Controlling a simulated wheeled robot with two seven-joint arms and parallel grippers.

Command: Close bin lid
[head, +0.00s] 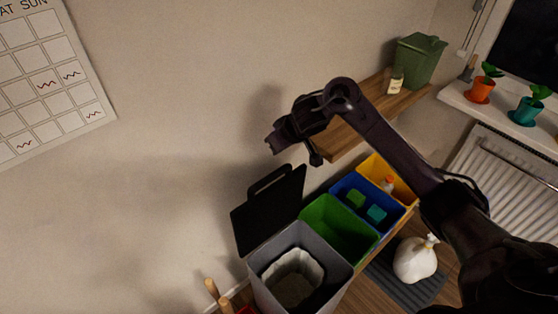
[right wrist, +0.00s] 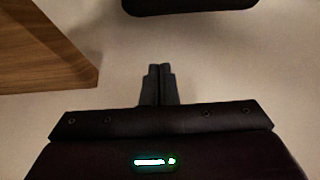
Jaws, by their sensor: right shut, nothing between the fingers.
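The grey bin (head: 316,281) stands at the bottom of the head view, with a pale liner inside its open top. Its black lid (head: 268,215) is open, standing up steeply at the wall side, with a handle slot along its top edge. My right gripper (head: 272,145) is above the lid in the head view, apart from it. In the right wrist view its fingers (right wrist: 158,70) are together with nothing between them. A dark rounded edge shows at the top of that view, probably the lid. My left gripper is not in view.
Open green (head: 338,232), blue (head: 364,222) and yellow (head: 374,168) bins stand in a row beside the grey bin. A wooden shelf (head: 350,137) with a green container (head: 418,60) is on the wall behind my right arm. A white bag (head: 415,260) sits on a grey mat.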

